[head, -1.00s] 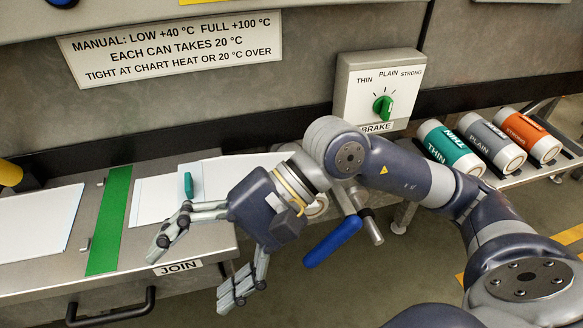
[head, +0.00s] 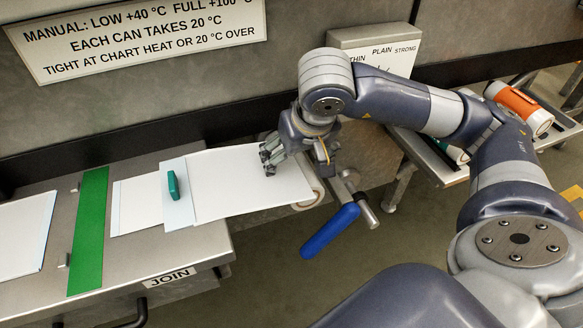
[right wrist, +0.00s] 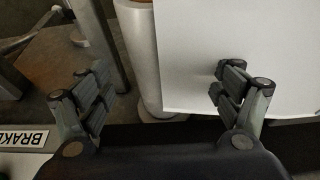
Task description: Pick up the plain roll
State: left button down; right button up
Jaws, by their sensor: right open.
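The grey roll marked PLAIN is not visible now; my right arm covers its part of the rack (head: 432,160) in the head view. The orange STRONG roll (head: 518,107) lies on that rack, and a bit of the teal THIN roll (head: 456,153) shows below my arm. My right gripper (head: 271,157) is over the right end of the white sheet (head: 235,185), beside a white roller (head: 314,196). In the right wrist view the gripper (right wrist: 162,92) is open and empty, fingers wide apart, with the white roller (right wrist: 142,55) between them. My left gripper is out of view.
A blue-handled crank (head: 330,231) sticks out by the roller. A teal block (head: 173,186) sits on the sheet, and a green strip (head: 88,230) crosses the JOIN table. The BRAKE box (head: 375,48) is partly covered by my arm.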

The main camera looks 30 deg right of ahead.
aim_at(294, 159)
jog(key=x, duration=0.5)
jog(key=shift+w+b, duration=0.25)
jog(key=shift+b, duration=0.15)
jog(key=shift+w+f, duration=0.15)
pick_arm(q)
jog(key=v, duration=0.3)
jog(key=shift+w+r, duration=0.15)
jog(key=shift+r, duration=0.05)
pick_arm(e)
jog(key=c, duration=1.5)
